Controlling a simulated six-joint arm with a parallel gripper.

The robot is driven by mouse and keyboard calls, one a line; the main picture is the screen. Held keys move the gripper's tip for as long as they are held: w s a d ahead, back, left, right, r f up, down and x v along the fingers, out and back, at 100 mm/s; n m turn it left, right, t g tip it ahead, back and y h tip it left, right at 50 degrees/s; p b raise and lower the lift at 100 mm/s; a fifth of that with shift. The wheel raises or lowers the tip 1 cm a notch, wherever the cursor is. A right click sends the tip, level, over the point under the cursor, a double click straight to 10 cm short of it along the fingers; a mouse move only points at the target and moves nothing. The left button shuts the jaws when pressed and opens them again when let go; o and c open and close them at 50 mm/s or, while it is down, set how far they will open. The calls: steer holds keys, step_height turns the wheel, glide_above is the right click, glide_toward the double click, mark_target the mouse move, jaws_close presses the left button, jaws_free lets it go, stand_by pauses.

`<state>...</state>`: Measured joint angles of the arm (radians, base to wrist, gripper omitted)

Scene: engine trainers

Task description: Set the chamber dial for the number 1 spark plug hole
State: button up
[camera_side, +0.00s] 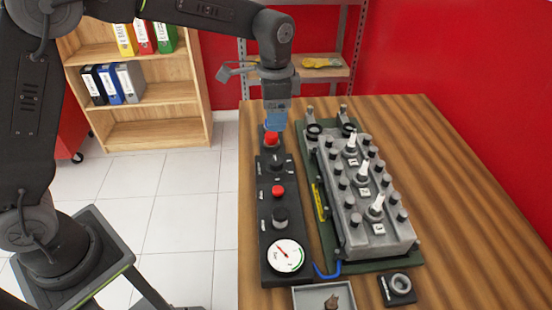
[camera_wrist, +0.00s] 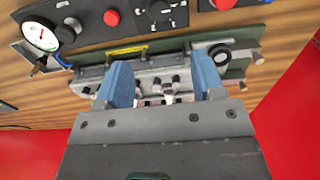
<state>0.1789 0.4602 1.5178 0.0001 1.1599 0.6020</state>
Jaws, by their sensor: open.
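My gripper (camera_side: 276,118) has blue fingers. It hangs over the far end of the black control panel (camera_side: 264,227), and in the wrist view its open, empty fingers (camera_wrist: 163,78) frame the engine block. The panel carries a large black knob (camera_side: 280,216), a smaller black knob (camera_side: 277,165), a red button (camera_side: 278,190) and a red knob (camera_side: 271,139) near my fingers. Its labels are too small to read, so I cannot tell which is the chamber dial. The grey engine block (camera_side: 345,215) holds white spark plugs (camera_side: 363,170) with small number tags, also unreadable.
A round gauge (camera_side: 285,255) sits at the panel's near end. A grey tray (camera_side: 302,299) and a black block with a ring (camera_side: 398,286) lie at the front. A blue hose (camera_side: 326,273) runs beside the engine. The wooden table (camera_side: 462,205) is clear to the right.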

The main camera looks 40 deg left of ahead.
mark_target(276, 161)
step_height(276, 161, down, 14)
stand_by(0.6)
steer(key=shift+w, duration=0.1)
steer(key=c, duration=0.9)
steer(key=shift+m, duration=0.4)
steer(key=m, duration=0.4)
steer(key=shift+m, duration=0.4)
steer(key=m, duration=0.6)
